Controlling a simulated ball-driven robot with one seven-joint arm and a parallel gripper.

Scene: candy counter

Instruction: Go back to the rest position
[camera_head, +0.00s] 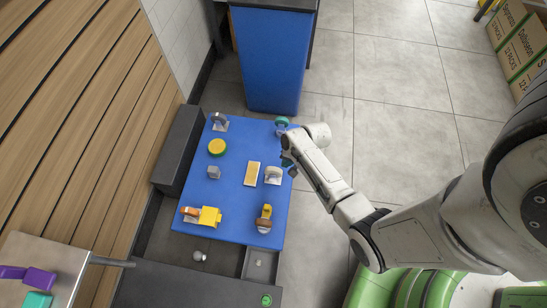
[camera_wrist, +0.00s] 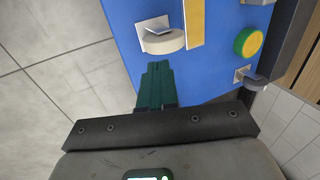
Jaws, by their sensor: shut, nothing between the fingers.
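My gripper (camera_head: 288,166) is at the right edge of the blue board (camera_head: 235,228), beside a white-and-grey piece. In the wrist view its dark green fingers (camera_wrist: 158,68) are together and hold nothing. The tips point at the white-and-grey piece (camera_wrist: 163,40) and appear just short of it; I cannot tell the height above the board. My arm reaches in from the right of the head view, bent at the elbow.
The board carries a green-and-yellow disc (camera_head: 217,147), a tan plate (camera_head: 252,173), an orange-and-yellow piece (camera_head: 209,216) and several others. A blue cabinet (camera_head: 271,60) stands behind. Green rounded shapes (camera_head: 415,288) lie below my arm. Open floor (camera_head: 395,115) extends to the right.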

